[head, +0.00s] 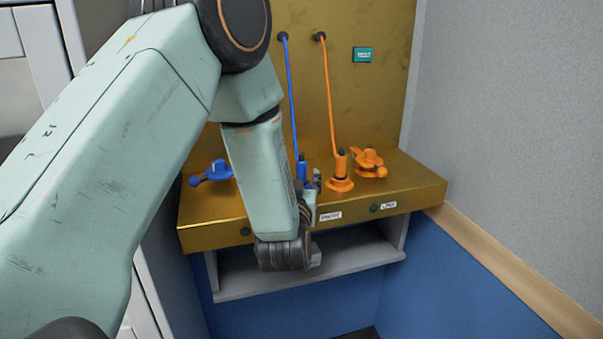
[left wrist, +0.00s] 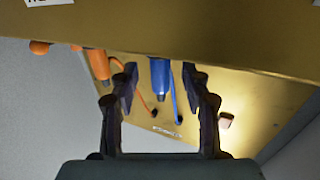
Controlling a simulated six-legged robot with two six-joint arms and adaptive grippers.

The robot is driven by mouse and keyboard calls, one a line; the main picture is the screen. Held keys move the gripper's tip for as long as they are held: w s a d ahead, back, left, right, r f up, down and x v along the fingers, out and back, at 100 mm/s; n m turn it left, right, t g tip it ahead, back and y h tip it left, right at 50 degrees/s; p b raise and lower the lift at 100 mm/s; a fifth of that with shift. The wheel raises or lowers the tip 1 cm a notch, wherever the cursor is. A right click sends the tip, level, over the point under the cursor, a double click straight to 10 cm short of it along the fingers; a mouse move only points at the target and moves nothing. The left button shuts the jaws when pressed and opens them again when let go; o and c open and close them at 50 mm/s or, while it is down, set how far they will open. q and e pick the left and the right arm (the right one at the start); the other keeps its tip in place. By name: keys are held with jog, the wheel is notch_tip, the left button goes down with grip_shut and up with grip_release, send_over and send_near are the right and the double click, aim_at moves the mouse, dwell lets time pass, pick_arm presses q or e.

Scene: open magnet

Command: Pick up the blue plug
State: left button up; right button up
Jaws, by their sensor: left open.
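The blue plug (head: 301,169) stands on the gold ledge (head: 420,188), with a blue cable (head: 291,95) rising from it to the back panel. My left gripper (head: 312,186) is at the ledge's front, close to the plug and partly covering it. In the left wrist view the blue plug (left wrist: 160,77) shows between the two spread fingers of the left gripper (left wrist: 160,73), with a gap on both sides. I see no contact. The plug's lower part is hidden in the head view. My right gripper is not in view.
An orange plug (head: 340,170) with its cable stands just right of the blue one. An orange fitting (head: 369,163) is further right, a blue fitting (head: 217,171) at left. A grey shelf (head: 340,268) lies below the ledge. A green sign (head: 363,55) is on the panel.

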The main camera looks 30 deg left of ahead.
pick_arm(q)
jog(key=shift+w+a, duration=0.1)
jog(key=shift+a, duration=0.05)
jog(key=shift+c, duration=0.2)
grip_shut()
